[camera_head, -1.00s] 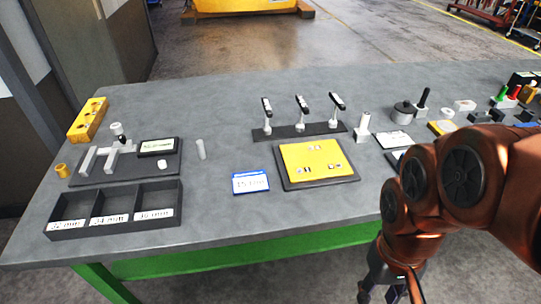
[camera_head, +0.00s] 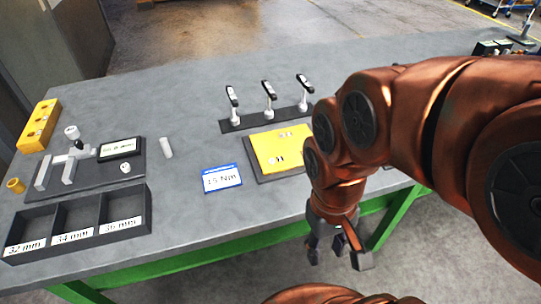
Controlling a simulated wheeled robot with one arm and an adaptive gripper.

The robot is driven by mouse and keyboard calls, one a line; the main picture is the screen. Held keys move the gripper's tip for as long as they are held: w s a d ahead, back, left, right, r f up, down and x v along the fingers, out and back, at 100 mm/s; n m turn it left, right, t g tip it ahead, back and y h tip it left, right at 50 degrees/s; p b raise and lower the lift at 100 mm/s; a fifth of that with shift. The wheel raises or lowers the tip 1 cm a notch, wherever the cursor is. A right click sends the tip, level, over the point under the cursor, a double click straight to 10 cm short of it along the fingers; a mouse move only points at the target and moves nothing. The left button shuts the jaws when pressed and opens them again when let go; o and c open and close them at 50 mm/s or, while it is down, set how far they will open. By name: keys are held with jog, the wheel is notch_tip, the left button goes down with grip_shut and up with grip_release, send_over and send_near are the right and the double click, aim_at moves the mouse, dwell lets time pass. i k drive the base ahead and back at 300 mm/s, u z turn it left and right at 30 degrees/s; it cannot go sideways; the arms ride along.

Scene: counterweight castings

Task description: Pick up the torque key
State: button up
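Three upright tools with black handles and pale lower ends stand in a row on a dark rack (camera_head: 258,123): a left one (camera_head: 232,98), a middle one (camera_head: 269,97) and a right one (camera_head: 305,84). They look like torque keys; I cannot read any marking on them. A blue-and-white card (camera_head: 222,178) reading "15 Nm" lies in front of the rack. My gripper (camera_head: 338,256) hangs below my arm, beyond the bench's front edge, with its fingers apart and nothing between them. It is well away from the rack.
A yellow sheet (camera_head: 281,148) lies on a dark board before the rack, partly behind my arm. At left are a three-bin tray (camera_head: 98,232) labelled 32, 34 and 36 mm, a measuring fixture (camera_head: 68,165), a yellow block (camera_head: 38,127) and a pale cylinder (camera_head: 166,147). Bare bench lies behind the rack.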

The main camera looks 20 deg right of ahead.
aim_at(234, 119)
jog(key=z, duration=0.05)
jog(key=k, duration=0.4)
jog(key=u, duration=1.85)
jog(key=i, duration=0.7)
jog(key=z, duration=0.7)
jog(key=i, duration=0.5)
jog(key=z, duration=0.45)
